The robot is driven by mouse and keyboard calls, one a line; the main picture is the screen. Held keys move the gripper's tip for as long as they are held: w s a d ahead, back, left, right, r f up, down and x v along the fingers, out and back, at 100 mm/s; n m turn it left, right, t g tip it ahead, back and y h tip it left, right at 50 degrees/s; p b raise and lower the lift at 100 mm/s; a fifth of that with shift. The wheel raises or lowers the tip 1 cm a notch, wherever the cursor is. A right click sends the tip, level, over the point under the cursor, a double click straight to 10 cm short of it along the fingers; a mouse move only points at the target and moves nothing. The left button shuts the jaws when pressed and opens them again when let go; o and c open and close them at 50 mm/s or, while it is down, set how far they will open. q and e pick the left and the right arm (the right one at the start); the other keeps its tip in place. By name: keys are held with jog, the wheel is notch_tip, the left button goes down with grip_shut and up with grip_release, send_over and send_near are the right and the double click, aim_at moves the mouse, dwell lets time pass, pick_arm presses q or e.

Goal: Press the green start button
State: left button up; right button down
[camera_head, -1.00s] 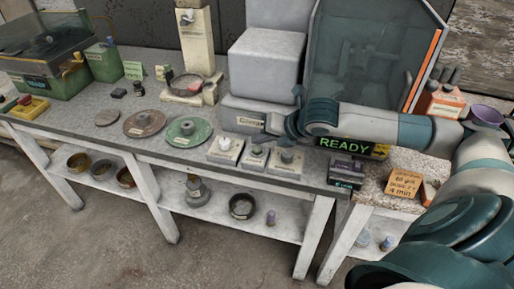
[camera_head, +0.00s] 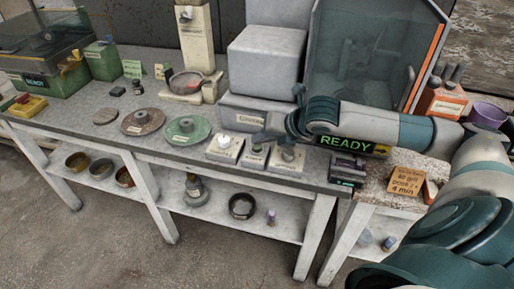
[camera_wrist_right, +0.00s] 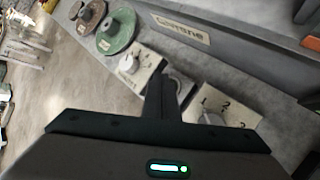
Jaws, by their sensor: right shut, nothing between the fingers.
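Three pale control boxes stand in a row at the bench's front edge. The left box (camera_head: 222,155) has a round white knob, the middle box (camera_head: 253,161) is partly covered by my gripper, and the right box (camera_head: 287,163) has a grey knob. My right gripper (camera_head: 260,137) is shut and empty, its fingertips over the middle box. In the wrist view the shut fingers (camera_wrist_right: 160,83) lie in front of a round grey part of the middle box (camera_wrist_right: 181,89). I cannot make out a green button; contact is unclear. My left gripper is not in view.
A lit READY display (camera_head: 346,144) sits under my right forearm, by the clear-hooded machine (camera_head: 362,70). A green disc (camera_head: 187,131) and a brown disc (camera_head: 142,122) lie left of the boxes.

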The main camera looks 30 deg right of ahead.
aim_at(257, 147)
jog(key=shift+f+b, duration=0.45)
jog(key=shift+b, duration=0.25)
dwell(1.1)
jog(key=shift+s+d+f+b, duration=0.2)
jog(key=shift+s+f+b, duration=0.25)
jog(key=shift+b, duration=0.3)
dwell(0.4)
jog(key=shift+r, duration=0.15)
dwell(0.5)
jog(key=shift+w+a+r, duration=0.25)
jog(key=shift+w+r, duration=0.3)
jog(key=shift+r, duration=0.15)
jog(key=shift+w+a+r+p, duration=0.1)
jog(key=shift+w+r+p, duration=0.1)
jog(key=shift+r+p, duration=0.65)
jog(key=shift+w+a+r+p, duration=0.1)
jog(key=shift+w+r+p, duration=0.15)
jog(key=shift+r, duration=1.05)
jog(key=shift+s+r, duration=0.15)
jog(key=shift+r, duration=0.3)
